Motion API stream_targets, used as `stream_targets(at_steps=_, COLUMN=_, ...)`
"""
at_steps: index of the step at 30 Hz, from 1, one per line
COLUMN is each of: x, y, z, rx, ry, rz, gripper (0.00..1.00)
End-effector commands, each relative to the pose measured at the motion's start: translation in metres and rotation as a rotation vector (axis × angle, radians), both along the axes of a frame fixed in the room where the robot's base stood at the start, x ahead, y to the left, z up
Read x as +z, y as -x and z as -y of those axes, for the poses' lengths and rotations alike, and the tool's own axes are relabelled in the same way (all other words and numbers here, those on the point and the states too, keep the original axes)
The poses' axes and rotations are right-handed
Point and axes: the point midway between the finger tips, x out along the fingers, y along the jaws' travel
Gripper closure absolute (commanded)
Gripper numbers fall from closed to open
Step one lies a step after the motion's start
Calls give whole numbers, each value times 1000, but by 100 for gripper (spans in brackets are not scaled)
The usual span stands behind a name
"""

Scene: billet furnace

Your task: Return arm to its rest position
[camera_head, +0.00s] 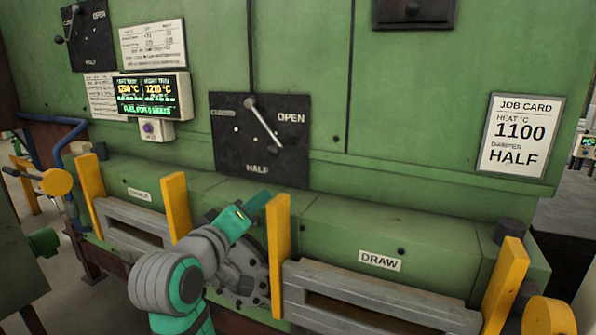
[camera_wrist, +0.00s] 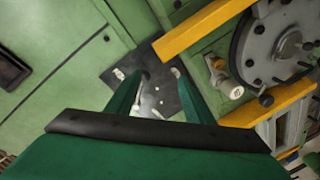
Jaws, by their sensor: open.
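My gripper (camera_head: 256,203) is in front of the green furnace front, below the black damper plate (camera_head: 228,150). In the wrist view its two green fingers (camera_wrist: 160,85) stand apart, with nothing seen held between them. The plate carries a pale lever (camera_head: 265,127) that slants from a round knob at upper left to lower right. OPEN is printed at the plate's right and HALF at its bottom. The gripper looks apart from the lever in the head view. In the wrist view the plate (camera_wrist: 170,88) lies partly hidden behind the fingers.
Yellow posts (camera_head: 280,255) flank my arm, close to the gripper. A DRAW ledge (camera_head: 380,262) is at right. A job card (camera_head: 520,135) reads HEAT 1100, DAMPER HALF. A lit display (camera_head: 152,96) is at upper left. A round bolted flange (camera_wrist: 285,45) shows in the wrist view.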

Motion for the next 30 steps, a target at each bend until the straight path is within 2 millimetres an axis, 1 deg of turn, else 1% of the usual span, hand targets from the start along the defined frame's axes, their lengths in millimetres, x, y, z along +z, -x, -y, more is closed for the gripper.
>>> stream_targets(at_steps=1, x=-14, y=-2, z=1, rx=4, ry=2, rz=-7, gripper=52)
stream_targets(at_steps=2, x=-21, y=-4, z=1, rx=8, ry=2, rz=-6, gripper=52)
stream_targets(at_steps=5, x=-50, y=-7, z=3, rx=23, ry=3, rz=-9, gripper=52)
stream_targets(at_steps=9, x=-97, y=-10, z=6, rx=50, ry=-2, rz=-13, gripper=52)
stream_targets(at_steps=11, x=-115, y=-9, z=7, rx=62, ry=-7, rz=-13, gripper=52)
stream_targets(at_steps=17, x=-179, y=-1, z=12, rx=101, ry=-28, rz=-20, gripper=52)
stream_targets(at_steps=21, x=-227, y=12, z=17, rx=128, ry=-54, rz=-27, gripper=52)
stream_targets(at_steps=23, x=-248, y=20, z=20, rx=141, ry=-68, rz=-30, gripper=52)
stream_targets(at_steps=24, x=-262, y=25, z=21, rx=149, ry=-78, rz=-32, gripper=52)
stream_targets(at_steps=26, x=-282, y=35, z=22, rx=163, ry=-96, rz=-36, gripper=52)
stream_targets(at_steps=30, x=-325, y=61, z=26, rx=192, ry=-140, rz=-44, gripper=52)
